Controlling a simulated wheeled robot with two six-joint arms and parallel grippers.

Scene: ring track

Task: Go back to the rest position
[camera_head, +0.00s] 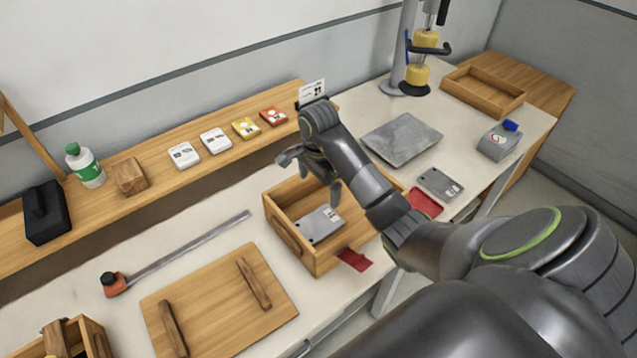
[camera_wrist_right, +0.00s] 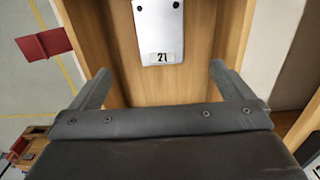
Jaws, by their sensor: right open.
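My right gripper (camera_head: 310,165) hangs over the wooden box (camera_head: 283,236) in the head view, with its fingers apart and nothing between them. Its two fingers (camera_wrist_right: 158,90) show spread in the right wrist view. A grey plate (camera_head: 320,224) lies inside the box. In the right wrist view this plate (camera_wrist_right: 158,28) carries a label reading 21 and lies beyond the fingertips, apart from them. My left gripper does not show in either view.
A wooden lid (camera_head: 218,305) with two handles and a long metal bar (camera_head: 188,252) lie left of the box. A dark grey slab (camera_head: 401,138) lies behind my right arm. A red tag (camera_head: 354,259) is at the box's front. A shelf (camera_head: 100,212) holds a bottle (camera_head: 85,166) and several small packs.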

